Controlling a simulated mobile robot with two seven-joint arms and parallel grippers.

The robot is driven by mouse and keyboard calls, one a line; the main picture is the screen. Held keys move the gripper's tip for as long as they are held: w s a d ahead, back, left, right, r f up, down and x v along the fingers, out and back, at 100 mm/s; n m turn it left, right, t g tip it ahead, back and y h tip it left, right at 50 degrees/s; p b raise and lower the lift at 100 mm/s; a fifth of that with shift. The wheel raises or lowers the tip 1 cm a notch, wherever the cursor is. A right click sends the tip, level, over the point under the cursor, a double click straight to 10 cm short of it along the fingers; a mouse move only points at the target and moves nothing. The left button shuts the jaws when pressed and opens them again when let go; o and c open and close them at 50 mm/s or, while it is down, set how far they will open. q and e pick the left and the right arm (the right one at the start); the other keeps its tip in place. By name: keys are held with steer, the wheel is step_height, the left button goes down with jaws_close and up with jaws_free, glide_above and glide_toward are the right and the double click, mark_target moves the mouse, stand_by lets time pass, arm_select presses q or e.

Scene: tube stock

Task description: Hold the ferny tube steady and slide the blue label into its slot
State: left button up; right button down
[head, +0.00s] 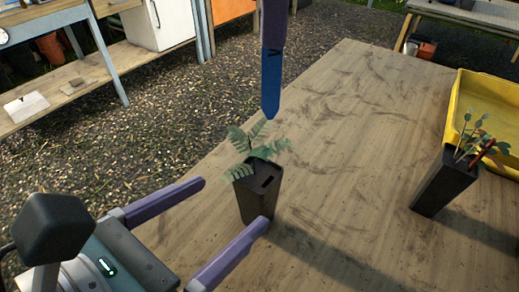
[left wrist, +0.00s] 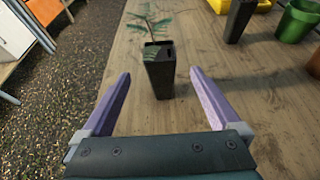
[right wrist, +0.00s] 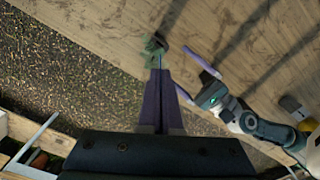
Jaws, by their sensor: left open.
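The ferny tube (head: 257,199) is a black square pot standing upright on the wooden table, with green fronds (head: 258,148) and a dark slot in its top. My left gripper (head: 232,204) is open, its purple fingers to the left and front of the tube, apart from it. In the left wrist view the tube (left wrist: 160,78) stands just beyond and between the fingertips. My right gripper (head: 273,42) is shut on the blue label (head: 271,85), which hangs point down above the fronds, clear of the tube. The right wrist view shows the closed fingers (right wrist: 157,75) aimed at the plant.
A second black tube (head: 443,183) with a plant and a red label stands to the right. A yellow tray (head: 455,92) lies behind it. A green pot (left wrist: 297,20) shows in the left wrist view. The table between the tubes is clear; its left edge is close to the ferny tube.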

mark_target(245, 190)
arm_select(q)
steer(key=x, duration=0.8)
steer(key=shift+w+d, duration=0.1)
steer(key=shift+c, duration=0.4)
jaws_close()
arm_select(e)
steer(key=shift+f, duration=0.1)
